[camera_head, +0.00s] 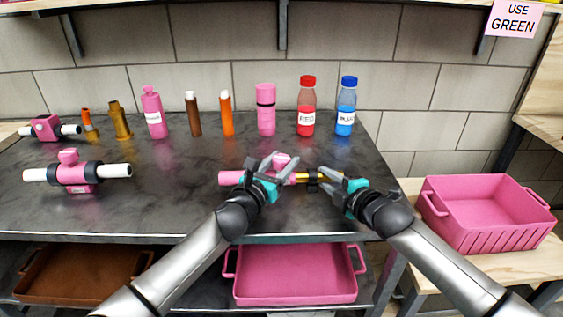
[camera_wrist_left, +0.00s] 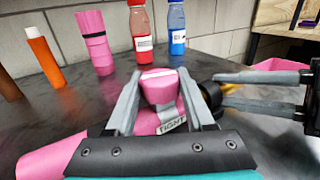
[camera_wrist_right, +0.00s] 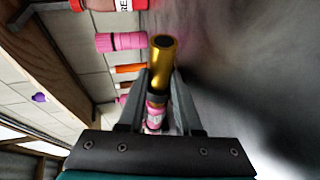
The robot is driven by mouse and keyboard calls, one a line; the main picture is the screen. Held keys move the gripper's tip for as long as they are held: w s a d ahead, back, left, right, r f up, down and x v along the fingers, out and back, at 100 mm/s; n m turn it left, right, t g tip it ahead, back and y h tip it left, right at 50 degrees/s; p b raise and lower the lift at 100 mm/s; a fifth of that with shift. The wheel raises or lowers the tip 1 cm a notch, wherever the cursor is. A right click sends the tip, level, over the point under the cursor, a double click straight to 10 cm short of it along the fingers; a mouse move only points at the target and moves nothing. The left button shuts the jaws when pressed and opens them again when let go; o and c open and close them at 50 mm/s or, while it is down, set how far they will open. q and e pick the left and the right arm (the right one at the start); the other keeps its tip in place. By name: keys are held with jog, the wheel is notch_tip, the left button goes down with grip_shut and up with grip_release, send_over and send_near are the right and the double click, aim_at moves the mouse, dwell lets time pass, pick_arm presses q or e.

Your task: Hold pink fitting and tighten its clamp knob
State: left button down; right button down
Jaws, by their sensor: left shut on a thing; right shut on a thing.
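The pink fitting (camera_head: 232,178) lies on the dark table, with a gold tube (camera_head: 301,178) running out of its right side. My left gripper (camera_head: 274,163) is shut on the fitting's raised pink block (camera_wrist_left: 160,88), one finger on each side in the left wrist view. A label with the letters "TIGHT" (camera_wrist_left: 172,125) shows below the block. In the right wrist view the gold tube's open end (camera_wrist_right: 163,55) points past the fingers; the clamp's knob is not clear.
Another pink fitting (camera_head: 77,174) with white ends stands left, with a smaller one (camera_head: 46,127) behind it. Several bottles and tubes, including a red bottle (camera_head: 306,108) and a blue bottle (camera_head: 346,108), line the back. A pink crate (camera_head: 488,211) stands right; the table's front is clear.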

pick_arm(q)
jog(key=shift+w+a+r+m+g+h, duration=0.1)
jog(key=shift+w+m+g+h, duration=0.05)
jog(key=shift+m+g+h, duration=2.6)
jog(key=shift+s+g+h, duration=0.2)
jog(key=shift+g+h, duration=0.15)
jog(key=shift+h, duration=0.3)
jog(key=shift+c, duration=1.3)
grip_release()
jog(key=shift+s+a+f, duration=0.2)
jog(key=shift+a, duration=0.05)
jog(key=v, duration=1.1)
jog(key=shift+s, duration=0.1)
